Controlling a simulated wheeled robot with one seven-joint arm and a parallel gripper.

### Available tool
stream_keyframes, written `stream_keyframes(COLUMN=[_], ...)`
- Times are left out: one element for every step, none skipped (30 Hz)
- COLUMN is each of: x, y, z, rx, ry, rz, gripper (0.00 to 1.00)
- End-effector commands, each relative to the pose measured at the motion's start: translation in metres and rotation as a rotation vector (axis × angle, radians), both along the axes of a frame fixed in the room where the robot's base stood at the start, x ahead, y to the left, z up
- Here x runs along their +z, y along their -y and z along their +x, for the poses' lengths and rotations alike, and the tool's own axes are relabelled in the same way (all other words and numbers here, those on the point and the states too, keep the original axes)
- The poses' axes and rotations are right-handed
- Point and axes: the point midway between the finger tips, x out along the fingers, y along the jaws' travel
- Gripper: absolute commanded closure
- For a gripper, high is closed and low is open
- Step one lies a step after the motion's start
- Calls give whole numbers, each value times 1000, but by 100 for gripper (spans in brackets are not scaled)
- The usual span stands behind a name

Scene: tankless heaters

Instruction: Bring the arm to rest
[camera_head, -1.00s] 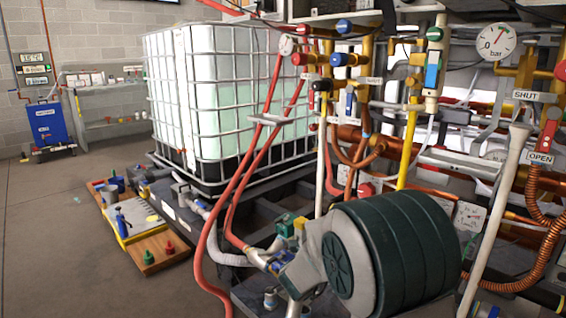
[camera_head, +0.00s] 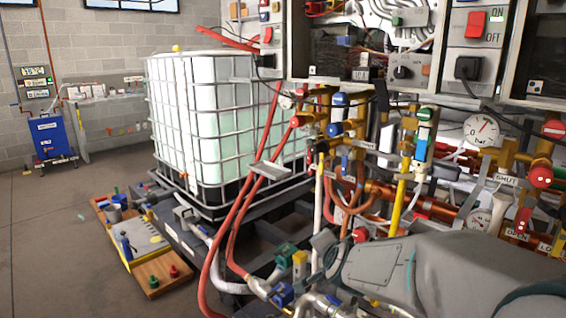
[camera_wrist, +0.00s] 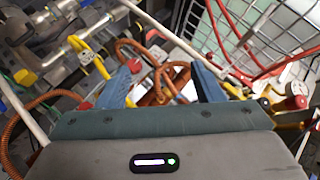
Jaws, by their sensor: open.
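My gripper (camera_wrist: 162,78) shows in the wrist view with its two blue fingers spread apart. Nothing is between the fingertips; copper pipes and a coiled copper hose (camera_wrist: 172,80) lie behind the gap. In the head view my grey arm (camera_head: 440,268) fills the lower right, in front of the pipework. My fingers cannot be made out in that view.
Valves with a pressure gauge (camera_head: 481,130) stand close behind my arm. Red hoses (camera_head: 228,235) run down left of it. A caged white tank (camera_head: 205,115) stands further back. A wooden board (camera_head: 160,274) lies on the floor, with open floor at left.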

Motion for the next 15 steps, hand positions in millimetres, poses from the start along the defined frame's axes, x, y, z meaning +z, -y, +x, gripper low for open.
stream_keyframes(x=[28,34,42,48,54,61,66,72,79,84,90,96,101,106,112], y=[-1,-2,-3,-4,-4,-3,-3,-1,1,3,6,10,14,17,22], z=[-14,-23,-35,-44,-54,-68,-78,-89,-103,-114,-125,-141,-152,-163,-177], rx=[61,99,150,188,225,274,311,346,391,425,456,498,528,555,589], ry=[-39,-66,-102,-131,-157,-196,-226,-254,-295,-327,-357,-400,-434,-464,-505], rz=[-36,-60,-93,-118,-144,-180,-208,-235,-272,-301,-329,-365,-393,-418,-450], gripper=[39,39,39,39,39,39,39,39,39,39,39,39,39,39,39])
